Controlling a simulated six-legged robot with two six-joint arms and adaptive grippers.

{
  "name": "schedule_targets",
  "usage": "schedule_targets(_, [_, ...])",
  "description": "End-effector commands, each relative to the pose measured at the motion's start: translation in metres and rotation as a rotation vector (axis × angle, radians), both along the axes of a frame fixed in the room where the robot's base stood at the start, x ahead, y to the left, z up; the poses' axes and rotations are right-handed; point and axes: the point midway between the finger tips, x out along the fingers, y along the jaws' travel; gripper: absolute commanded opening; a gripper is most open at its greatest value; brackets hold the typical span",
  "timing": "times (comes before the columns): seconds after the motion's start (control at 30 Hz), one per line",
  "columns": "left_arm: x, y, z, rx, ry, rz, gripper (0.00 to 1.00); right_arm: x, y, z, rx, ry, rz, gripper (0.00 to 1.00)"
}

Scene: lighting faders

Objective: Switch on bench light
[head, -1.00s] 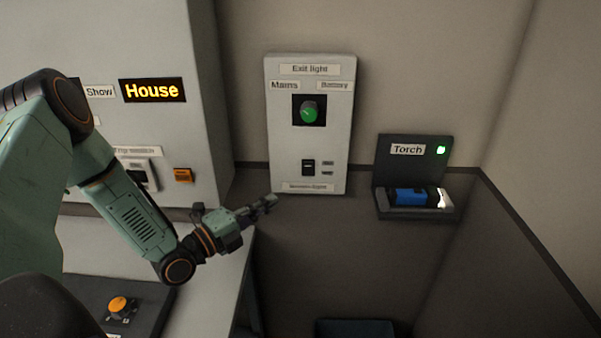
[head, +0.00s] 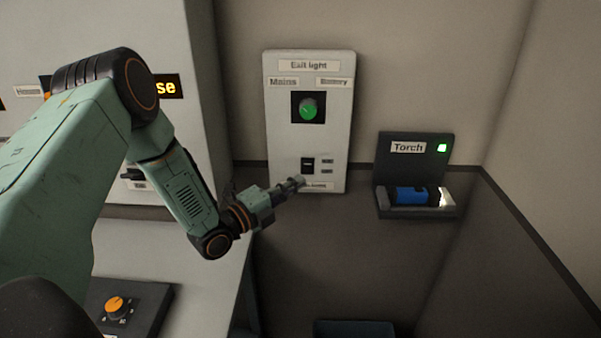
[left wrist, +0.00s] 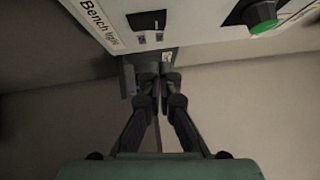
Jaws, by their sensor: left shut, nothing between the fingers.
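The bench light switch (head: 307,164) is a small black rocker low on the white wall panel (head: 337,120). In the left wrist view the switch (left wrist: 147,22) sits beside a label (left wrist: 98,22) reading "Bench light". My left gripper (head: 299,182) is shut and empty, just below the switch in the head view, and covers part of the panel's bottom label (head: 324,186). In the left wrist view the gripper's fingertips (left wrist: 160,80) are together, below the panel edge in the picture. I cannot tell whether they touch the panel. My right gripper is not in view.
A green knob (head: 308,109) sits higher on the panel, under the "Exit light" label (head: 309,65). A dark torch holder (head: 414,146) with a blue torch (head: 409,195) is to the right. A box with an orange knob (head: 115,306) lies at lower left.

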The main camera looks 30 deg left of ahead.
Motion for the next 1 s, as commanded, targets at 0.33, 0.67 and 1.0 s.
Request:
schedule_targets(0.33, [0.044, 0.007, 0.005, 0.002, 0.0, 0.001, 0.0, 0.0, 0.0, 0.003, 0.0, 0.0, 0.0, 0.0])
schedule_targets(0.67, [0.053, 0.011, 0.006, -0.001, 0.001, 0.001, 0.0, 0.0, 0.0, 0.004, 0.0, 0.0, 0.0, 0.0])
schedule_targets(1.0, [0.059, 0.014, 0.009, -0.002, 0.005, 0.0, 0.0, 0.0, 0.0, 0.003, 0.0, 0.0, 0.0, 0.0])
